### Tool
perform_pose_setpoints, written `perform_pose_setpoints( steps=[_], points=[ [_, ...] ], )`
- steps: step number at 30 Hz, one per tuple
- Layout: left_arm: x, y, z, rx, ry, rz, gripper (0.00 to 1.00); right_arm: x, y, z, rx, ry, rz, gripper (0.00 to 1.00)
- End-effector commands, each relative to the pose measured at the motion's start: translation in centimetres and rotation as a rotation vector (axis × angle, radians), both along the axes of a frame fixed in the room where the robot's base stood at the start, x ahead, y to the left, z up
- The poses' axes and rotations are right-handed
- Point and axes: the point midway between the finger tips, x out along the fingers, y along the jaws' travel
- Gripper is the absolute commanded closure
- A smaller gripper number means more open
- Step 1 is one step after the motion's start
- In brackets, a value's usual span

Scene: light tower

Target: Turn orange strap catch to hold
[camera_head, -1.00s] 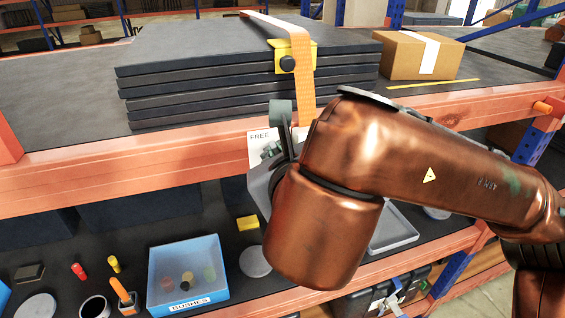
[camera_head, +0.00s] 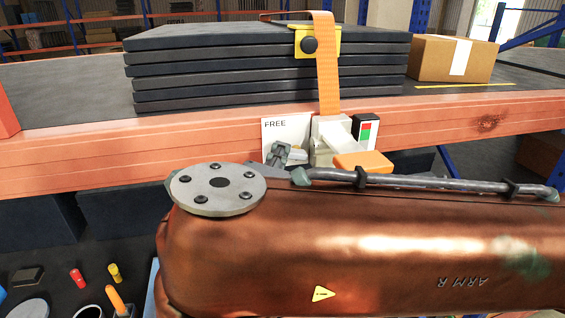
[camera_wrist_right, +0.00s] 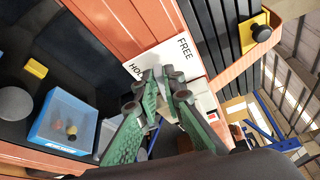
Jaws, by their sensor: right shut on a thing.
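The orange strap (camera_head: 327,70) runs down over the front of a stack of black panels (camera_head: 215,75) to a grey catch (camera_head: 328,132) on the orange shelf beam. An orange part (camera_head: 362,162) shows low at the catch's right side. A white card (camera_head: 273,131) reading FREE is behind it; the wrist view shows the card (camera_wrist_right: 150,55) with FREE and part of HOLD. My right gripper (camera_wrist_right: 165,78) has its green fingers closed together in front of the card, shut on the catch. The gripped part is mostly hidden by the fingers. My left gripper is out of view.
A red and green marker (camera_head: 367,130) is right of the catch. A yellow bracket with a black knob (camera_head: 309,45) is on the strap above. A cardboard box (camera_head: 452,58) stands right of the stack. A blue bin (camera_wrist_right: 68,122) is on the lower shelf.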

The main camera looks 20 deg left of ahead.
Motion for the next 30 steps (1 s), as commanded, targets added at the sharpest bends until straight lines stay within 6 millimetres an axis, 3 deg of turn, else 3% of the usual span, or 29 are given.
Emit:
perform_pose_setpoints(
  steps=[12, 30],
  points=[
    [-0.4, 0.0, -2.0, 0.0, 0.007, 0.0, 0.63, -0.2, 0.2, -1.2, -0.188, -0.123, 0.003, 1.0],
    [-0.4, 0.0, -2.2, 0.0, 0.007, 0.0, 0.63, -0.2, 0.2, -1.3, -0.227, -0.147, 0.004, 1.0]
  ],
)
